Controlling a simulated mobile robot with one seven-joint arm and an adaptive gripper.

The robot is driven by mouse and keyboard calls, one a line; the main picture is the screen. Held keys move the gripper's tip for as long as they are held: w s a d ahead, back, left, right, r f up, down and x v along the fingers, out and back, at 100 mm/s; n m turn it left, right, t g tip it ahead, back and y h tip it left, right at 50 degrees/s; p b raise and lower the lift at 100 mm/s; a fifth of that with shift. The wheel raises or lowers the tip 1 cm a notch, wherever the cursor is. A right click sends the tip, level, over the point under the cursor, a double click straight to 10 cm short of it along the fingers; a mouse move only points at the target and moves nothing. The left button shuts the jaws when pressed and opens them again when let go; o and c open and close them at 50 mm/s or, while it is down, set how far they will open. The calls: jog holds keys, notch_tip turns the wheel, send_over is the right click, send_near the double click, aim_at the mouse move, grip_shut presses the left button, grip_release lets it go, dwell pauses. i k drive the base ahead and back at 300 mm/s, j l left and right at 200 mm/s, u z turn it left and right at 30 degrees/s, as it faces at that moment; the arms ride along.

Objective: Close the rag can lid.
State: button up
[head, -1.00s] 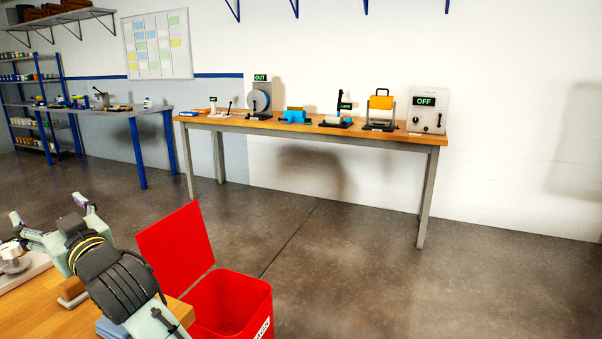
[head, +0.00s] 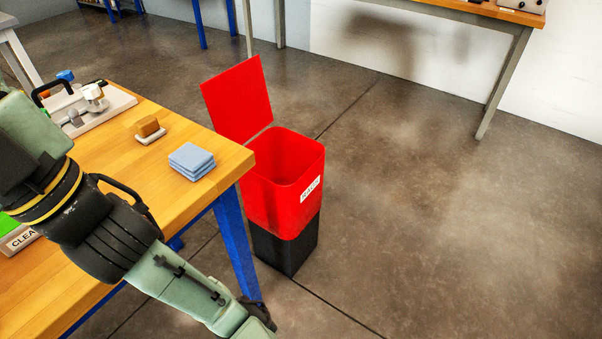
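The rag can (head: 285,185) stands on the floor beyond the right end of the wooden bench, red above and black at the base, with a white label on its front right side. Its red lid (head: 237,100) stands open, tilted up at the back left of the rim. I can see into the can's mouth, and no rags show in the visible part. My arm crosses the lower left of the view over the bench.
The wooden bench (head: 215,150) holds folded blue cloths (head: 191,160), a wood-backed brush or block (head: 149,129) and a grey tray with fittings (head: 105,104). A bench leg (head: 237,243) stands close to the can. The floor right of the can is clear.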

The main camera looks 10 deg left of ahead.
aim_at(236, 99)
jog(key=i+l+z, duration=0.1)
jog(key=z, duration=0.9)
jog(key=i, duration=1.3)
jog(key=i+l+u, duration=0.15)
jog(key=i+u, duration=0.15)
jog(key=i, duration=1.15)
jog(key=i+u, duration=0.45)
jog(key=i, duration=0.15)
jog(key=i+l+u, duration=0.15)
jog(key=i+u, duration=0.3)
jog(key=i, duration=0.15)
jog(key=i+j+u, duration=0.1)
jog(key=i+u, duration=0.5)
jog(key=u, duration=0.2)
jog(key=i+u, duration=0.4)
jog(key=i+j+u, duration=0.1)
jog(key=i+u, duration=0.35)
jog(key=i+l+u, duration=0.1)
jog(key=i+u, duration=0.35)
jog(key=i, duration=0.15)
jog(key=i+j+u, duration=0.1)
jog(key=i+u, duration=0.35)
jog(key=i, duration=0.15)
jog(key=i+l+u, duration=0.15)
jog(key=i+u, duration=0.35)
jog(key=i, duration=0.1)
